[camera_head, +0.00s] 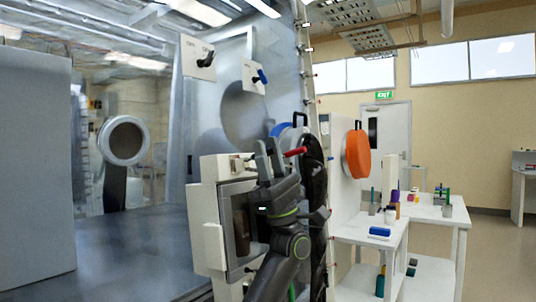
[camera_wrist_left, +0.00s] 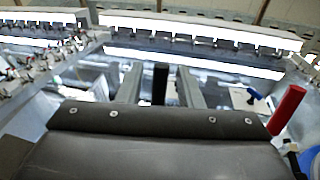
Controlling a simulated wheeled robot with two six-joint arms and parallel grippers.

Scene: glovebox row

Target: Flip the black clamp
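My left gripper (camera_head: 268,156) is raised in front of the white box unit (camera_head: 208,220), with its fingers pointing up. In the left wrist view, the two grey fingers (camera_wrist_left: 160,87) are apart, with an upright black handle (camera_wrist_left: 160,82) between them. It looks like the black clamp's handle; gaps show on both sides, so the fingers do not look closed on it. The clamp's base is hidden behind the gripper. A red handle (camera_head: 295,151) sticks out just right of the gripper, and also shows in the left wrist view (camera_wrist_left: 287,110). My right gripper is out of view.
Above, a black lever (camera_head: 207,60) and a blue lever (camera_head: 262,76) sit on white plates on the glovebox wall. An orange disc (camera_head: 357,152) hangs to the right. White tables (camera_head: 430,212) with small items stand farther right, with open floor beyond.

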